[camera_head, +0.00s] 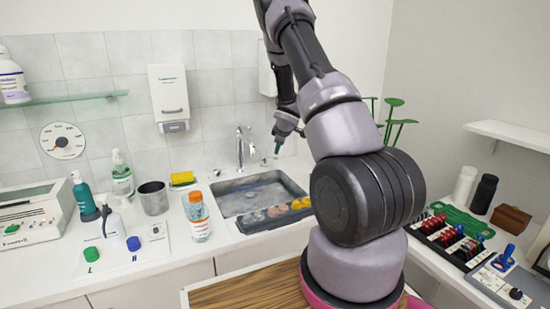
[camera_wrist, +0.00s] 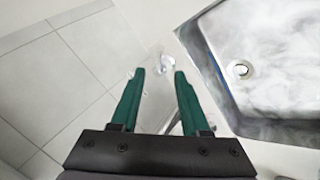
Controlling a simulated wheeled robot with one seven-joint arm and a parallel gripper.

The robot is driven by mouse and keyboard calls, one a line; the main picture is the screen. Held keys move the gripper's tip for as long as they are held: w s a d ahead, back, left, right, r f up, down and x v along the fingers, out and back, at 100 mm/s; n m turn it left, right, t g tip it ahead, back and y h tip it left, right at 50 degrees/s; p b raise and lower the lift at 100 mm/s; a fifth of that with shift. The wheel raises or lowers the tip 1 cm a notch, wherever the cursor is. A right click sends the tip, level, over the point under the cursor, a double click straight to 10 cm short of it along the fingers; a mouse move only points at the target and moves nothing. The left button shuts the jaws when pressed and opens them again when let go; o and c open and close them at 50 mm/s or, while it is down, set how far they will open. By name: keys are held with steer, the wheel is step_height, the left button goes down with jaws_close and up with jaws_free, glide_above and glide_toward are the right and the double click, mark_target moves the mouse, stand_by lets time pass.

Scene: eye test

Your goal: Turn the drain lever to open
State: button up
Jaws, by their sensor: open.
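My gripper (camera_wrist: 160,73) is open, its two green fingers pointing toward the counter behind the sink. In the head view my gripper (camera_head: 278,147) hangs over the back of the sink, right of the faucet. A small shiny chrome piece (camera_wrist: 166,64), which looks like the drain lever, shows just beyond and between the fingertips; I cannot tell its setting or whether the fingers touch it. The steel sink (camera_head: 226,206) is set into the counter. Its round drain (camera_wrist: 240,69) shows right of the fingers in the wrist view. The chrome faucet (camera_head: 240,148) stands behind the sink.
A dark tray (camera_head: 246,226) of round items lies across the sink's front edge. A bottle with an orange cap (camera_head: 197,218), a yellow sponge (camera_head: 183,179) and a metal cup (camera_head: 153,198) stand left of the sink. A tiled wall (camera_head: 215,70) rises close behind.

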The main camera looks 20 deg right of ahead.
mark_target(270, 158)
steer(key=x, duration=0.9)
steer(key=shift+w+f, duration=0.2)
steer(key=shift+f, duration=0.05)
jaws_close()
stand_by(1.0)
